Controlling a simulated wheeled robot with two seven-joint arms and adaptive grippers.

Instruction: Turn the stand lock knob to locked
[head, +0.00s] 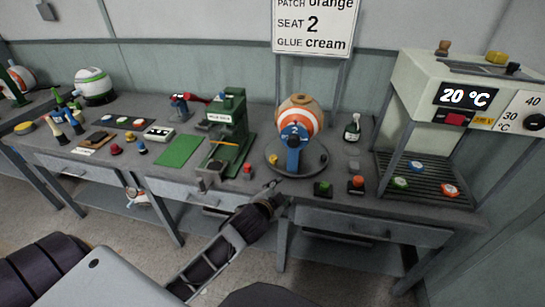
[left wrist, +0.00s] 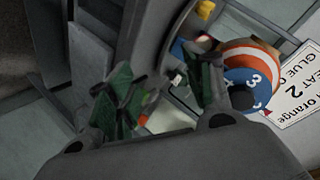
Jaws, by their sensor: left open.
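The stand (head: 274,168) is a round grey base on the bench, holding an orange, white and tan ball (head: 299,108). A blue upright part (head: 293,152) with a dark round knob (head: 293,141) faces me in front of the ball. The left wrist view shows a blue numbered disc (left wrist: 248,80) with a dark centre. A small yellow piece (head: 272,158) sits on the base's left side. I cannot tell which part is the lock knob or its setting. My left gripper (head: 274,187) is open and empty at the bench's front edge, just below the stand. My right gripper is not in view.
A green press (head: 229,130) stands left of the stand. A green button block (head: 322,188) and a red-topped block (head: 356,185) sit at the front right. A heater box (head: 470,95) fills the right end.

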